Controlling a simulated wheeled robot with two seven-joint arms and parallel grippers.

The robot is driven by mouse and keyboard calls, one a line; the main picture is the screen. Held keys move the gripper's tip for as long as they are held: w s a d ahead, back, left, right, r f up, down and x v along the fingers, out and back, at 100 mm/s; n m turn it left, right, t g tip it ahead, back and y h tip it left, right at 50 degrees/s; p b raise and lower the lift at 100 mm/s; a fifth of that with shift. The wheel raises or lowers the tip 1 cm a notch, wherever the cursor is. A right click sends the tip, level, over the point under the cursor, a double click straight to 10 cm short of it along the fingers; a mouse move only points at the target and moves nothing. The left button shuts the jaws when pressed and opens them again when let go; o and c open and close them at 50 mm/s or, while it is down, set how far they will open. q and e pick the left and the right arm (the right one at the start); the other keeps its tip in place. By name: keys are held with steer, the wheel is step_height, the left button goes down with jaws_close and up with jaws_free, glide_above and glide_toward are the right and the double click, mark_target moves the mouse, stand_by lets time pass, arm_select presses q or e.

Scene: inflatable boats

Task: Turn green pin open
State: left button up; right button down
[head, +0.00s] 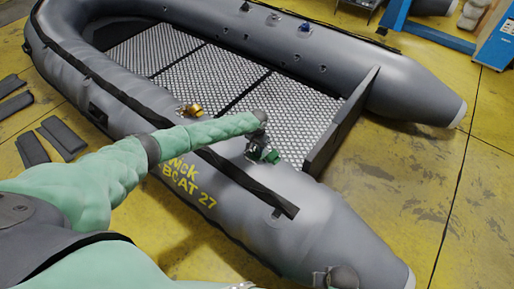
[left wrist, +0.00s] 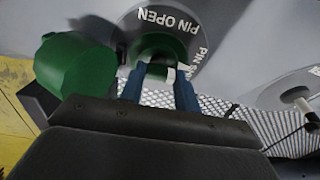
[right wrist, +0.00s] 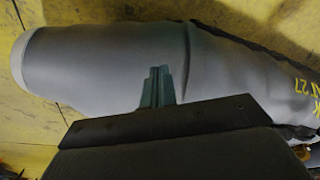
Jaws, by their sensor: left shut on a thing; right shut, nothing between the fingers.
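The green pin (left wrist: 160,48) sits in the middle of a round grey valve marked "PIN OPEN" (left wrist: 205,30) in the left wrist view. My left gripper (left wrist: 160,80) is shut on the pin, with its blue fingers on either side of it. A green cap (left wrist: 75,65) hangs open beside the valve; it also shows in the head view (head: 271,156), next to my left gripper (head: 257,148) on the near tube. My right gripper (right wrist: 158,72) is shut and empty above the tube's grey end in the right wrist view.
The grey inflatable boat (head: 235,190) lies on a yellow floor (head: 400,190). An orange valve (head: 190,110) sits on the near tube, left of the green one. A blue valve (head: 304,27) is on the far tube. A dark transom board (head: 340,120) stands right of my left gripper.

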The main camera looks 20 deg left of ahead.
arm_select(q)
steer(key=n+p, duration=0.2)
steer(key=n, duration=0.1)
steer(key=shift+s+d+r+y+p, duration=0.1)
steer(key=shift+r+y+p, duration=0.1)
steer(key=shift+y+p, duration=0.15)
steer(key=n+p, duration=0.2)
steer(key=n, duration=0.1)
steer(key=n+y+p, duration=0.1)
steer(key=n+p, duration=0.1)
steer(key=n, duration=0.2)
steer(key=shift+d, duration=0.2)
steer(key=n+y+p, duration=0.1)
steer(key=n, duration=0.2)
steer(key=shift+d+f+g, duration=0.1)
steer(key=shift+g, duration=0.2)
steer(key=n, duration=0.3)
steer(key=shift+n+g, duration=0.3)
steer(key=shift+n, duration=0.4)
arm_select(e)
steer(key=s+d+f, duration=0.2)
steer(key=s+f, duration=0.1)
steer(key=f, duration=0.9)
steer(key=s+d+f, duration=0.3)
steer(key=f, duration=0.8)
steer(key=shift+s+d+f+t+h, duration=0.15)
steer(key=shift+d+f+t+h, duration=0.15)
steer(key=shift+d+f+t, duration=0.1)
steer(key=shift+a, duration=0.1)
